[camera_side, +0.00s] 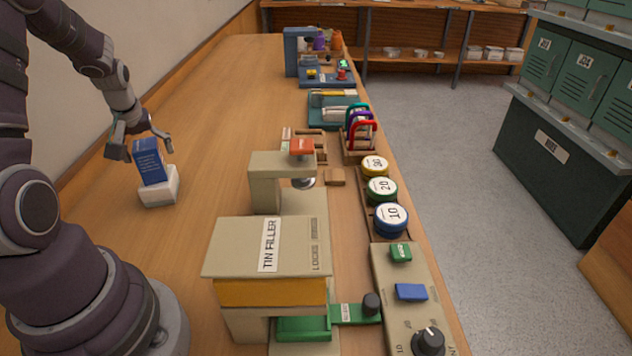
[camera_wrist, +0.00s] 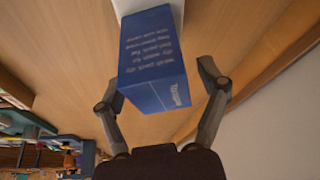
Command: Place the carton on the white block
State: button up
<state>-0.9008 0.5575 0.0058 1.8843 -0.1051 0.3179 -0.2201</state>
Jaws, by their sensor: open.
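The carton (camera_side: 149,163) is a blue box with pale print. In the side view it stands on the white block (camera_side: 160,192), tilted slightly, near the left of the bench. In the wrist view the carton (camera_wrist: 153,62) fills the upper middle, and a bit of the white block (camera_wrist: 126,8) shows behind it. My gripper (camera_side: 143,150) is open, just above and around the carton's top. In the wrist view its fingers (camera_wrist: 163,85) are spread, one on each side of the carton's near end, with a visible gap at the right finger.
The tin filler (camera_side: 268,248) stands on the bench to the right, nearer the camera. Round weights (camera_side: 382,190) and a control panel (camera_side: 405,290) line the right edge. The wooden bench (camera_side: 205,120) is clear behind and right of the carton. A wall runs along the left.

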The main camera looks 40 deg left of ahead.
jog(key=v, duration=1.1)
jog(key=d+r+m+t+h, duration=0.1)
jog(key=d+m+t+h, duration=0.1)
jog(key=d+m, duration=0.4)
jog(key=d+r+m+t+h, duration=0.1)
jog(key=d+m, duration=0.6)
jog(key=d, duration=1)
jog(key=shift+r+t+h, duration=0.4)
jog(key=shift+r+h, duration=0.1)
jog(key=shift+h, duration=0.1)
jog(key=shift+d, duration=0.15)
